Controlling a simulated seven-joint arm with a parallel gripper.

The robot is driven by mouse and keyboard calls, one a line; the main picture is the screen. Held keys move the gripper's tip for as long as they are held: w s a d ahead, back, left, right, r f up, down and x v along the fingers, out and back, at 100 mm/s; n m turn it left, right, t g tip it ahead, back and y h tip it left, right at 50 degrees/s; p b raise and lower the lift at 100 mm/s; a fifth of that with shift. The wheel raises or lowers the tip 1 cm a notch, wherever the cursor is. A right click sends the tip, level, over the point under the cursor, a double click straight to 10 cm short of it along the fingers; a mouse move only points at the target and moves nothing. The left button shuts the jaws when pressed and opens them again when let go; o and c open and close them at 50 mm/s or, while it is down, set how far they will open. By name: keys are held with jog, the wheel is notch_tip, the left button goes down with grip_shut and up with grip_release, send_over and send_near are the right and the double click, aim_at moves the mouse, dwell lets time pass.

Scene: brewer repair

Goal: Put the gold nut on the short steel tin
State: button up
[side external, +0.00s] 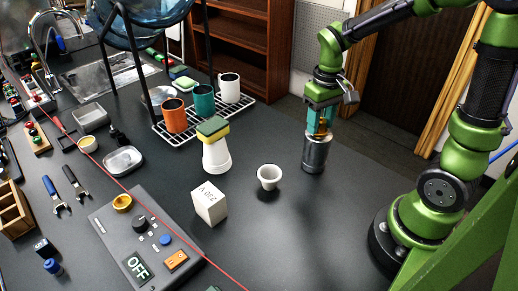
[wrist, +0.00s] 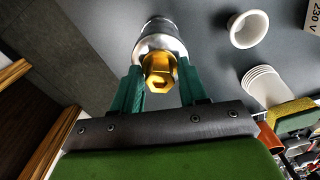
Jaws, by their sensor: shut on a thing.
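The steel tin (side external: 315,155) stands upright on the dark worktop, right of the small white cup. My gripper (side external: 320,127) points down directly above it. In the wrist view the gold nut (wrist: 159,72) sits between the teal fingertips of my gripper (wrist: 160,80), which are shut on it. The tin (wrist: 159,32) shows behind the nut there, lined up with it. The nut is at or just above the tin's top; I cannot tell if they touch. The fingers mostly hide the nut in the side view.
A small white cup (side external: 269,177) and a white block marked 230 V (side external: 209,203) stand left of the tin. A stack of white cups (side external: 216,157) carries a sponge (side external: 212,128). A rack (side external: 205,120) with mugs is behind. The worktop in front of the tin is clear.

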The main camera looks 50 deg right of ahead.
aim_at(321, 120)
jog(key=shift+f, duration=0.15)
jog(key=o, duration=1.1)
notch_tip(321, 120, up, 11)
jog(key=s+a+m+t+y, duration=0.1)
jog(key=s+a+t+y, duration=0.1)
jog(key=s+a+t, duration=0.4)
jog(key=a+r+t, duration=0.1)
jog(key=a, duration=0.2)
jog(key=shift+s+a, duration=0.15)
jog(key=shift+s, duration=0.1)
